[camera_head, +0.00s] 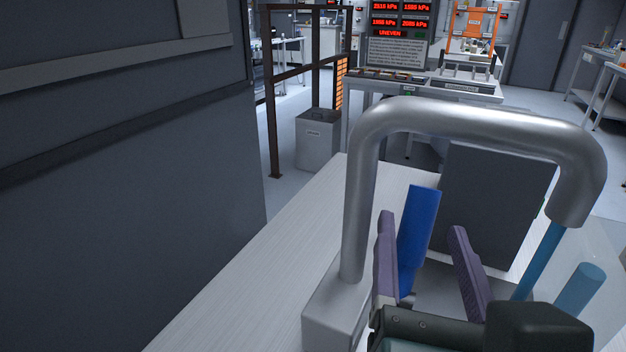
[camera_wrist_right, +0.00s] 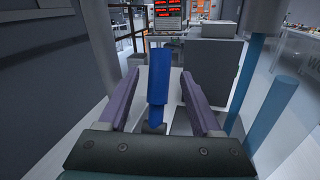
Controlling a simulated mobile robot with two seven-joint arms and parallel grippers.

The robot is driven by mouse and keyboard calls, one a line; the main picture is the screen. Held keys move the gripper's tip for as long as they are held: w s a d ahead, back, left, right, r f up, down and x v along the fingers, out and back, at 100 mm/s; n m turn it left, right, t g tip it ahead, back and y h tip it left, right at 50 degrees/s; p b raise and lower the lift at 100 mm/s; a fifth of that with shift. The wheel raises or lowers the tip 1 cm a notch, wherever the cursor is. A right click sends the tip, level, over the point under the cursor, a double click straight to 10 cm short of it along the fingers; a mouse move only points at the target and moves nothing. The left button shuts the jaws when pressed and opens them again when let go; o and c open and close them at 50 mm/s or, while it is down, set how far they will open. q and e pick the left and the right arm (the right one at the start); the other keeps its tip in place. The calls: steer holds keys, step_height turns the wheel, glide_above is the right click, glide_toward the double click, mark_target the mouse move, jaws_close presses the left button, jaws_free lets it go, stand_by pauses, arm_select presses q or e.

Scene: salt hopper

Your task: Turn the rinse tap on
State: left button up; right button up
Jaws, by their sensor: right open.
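The rinse tap has a thick grey metal spout (camera_head: 470,112) that arches over my right gripper from a grey block at its foot. Its blue lever (camera_head: 415,238) stands up with a slight lean in the head view. My right gripper (camera_head: 422,224) is open, with one purple finger on each side of the lever. In the right wrist view the blue lever (camera_wrist_right: 158,78) is between the fingers, with gaps on both sides. A blue column (camera_head: 538,262) runs down from the spout's mouth. My left gripper is not in view.
A short blue cylinder (camera_head: 580,290) stands right of the gripper. A dark grey panel (camera_head: 497,205) is behind it. The pale worktop (camera_head: 250,300) is clear at left, beside a dark wall (camera_head: 120,200). A grey bin (camera_head: 318,140) and benches stand farther back.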

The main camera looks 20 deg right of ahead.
mark_target(420, 229)
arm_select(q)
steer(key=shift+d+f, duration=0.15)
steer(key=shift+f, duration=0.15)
arm_select(e)
steer(key=shift+x, duration=1.8)
steer(key=shift+c, duration=0.3)
steer(key=c, duration=0.7)
jaws_close()
